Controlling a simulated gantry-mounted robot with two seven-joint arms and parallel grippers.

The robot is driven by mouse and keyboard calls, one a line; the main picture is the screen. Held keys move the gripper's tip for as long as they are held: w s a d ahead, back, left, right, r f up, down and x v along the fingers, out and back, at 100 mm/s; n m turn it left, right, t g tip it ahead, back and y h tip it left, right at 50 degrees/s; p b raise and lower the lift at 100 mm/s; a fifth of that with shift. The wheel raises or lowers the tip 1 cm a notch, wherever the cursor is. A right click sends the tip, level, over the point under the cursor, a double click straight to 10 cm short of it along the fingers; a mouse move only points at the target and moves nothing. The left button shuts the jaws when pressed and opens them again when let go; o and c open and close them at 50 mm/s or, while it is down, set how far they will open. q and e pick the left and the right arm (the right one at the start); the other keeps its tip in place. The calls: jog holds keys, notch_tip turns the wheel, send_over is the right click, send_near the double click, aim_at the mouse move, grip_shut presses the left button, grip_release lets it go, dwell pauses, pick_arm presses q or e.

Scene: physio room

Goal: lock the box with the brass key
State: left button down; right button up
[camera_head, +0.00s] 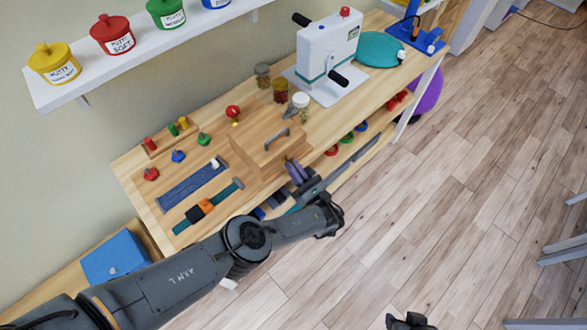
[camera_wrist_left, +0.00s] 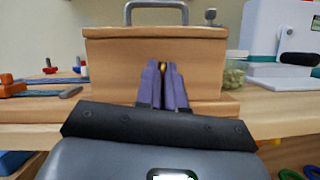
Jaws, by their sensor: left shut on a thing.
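The wooden box (camera_head: 258,148) with a grey handle on its lid sits at the front edge of the wooden bench. Its front face fills the middle of the left wrist view (camera_wrist_left: 112,68). My left gripper (camera_head: 292,166) is at the box's front, its purple fingers shut and pointing at that face. Between the fingertips in the left wrist view a small bit of the brass key (camera_wrist_left: 163,68) shows; the fingers hide the rest. The fingers cover the keyhole area, so I cannot tell whether the key is in it. The dark tip of my right gripper (camera_head: 410,322) shows at the bottom edge.
A blue strap (camera_head: 192,185), coloured pegs and a red-topped piece (camera_head: 233,112) lie left of the box. Jars (camera_head: 280,90) and a white crank machine (camera_head: 326,52) stand behind and right. A lower shelf with coloured rings runs under the bench.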

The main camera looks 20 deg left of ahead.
pick_arm(q)
jog(key=shift+n, duration=0.5)
pick_arm(e)
jog(key=shift+a+f, duration=0.1)
jog(key=shift+f, duration=0.05)
pick_arm(q)
jog(key=c, duration=1.3)
grip_release()
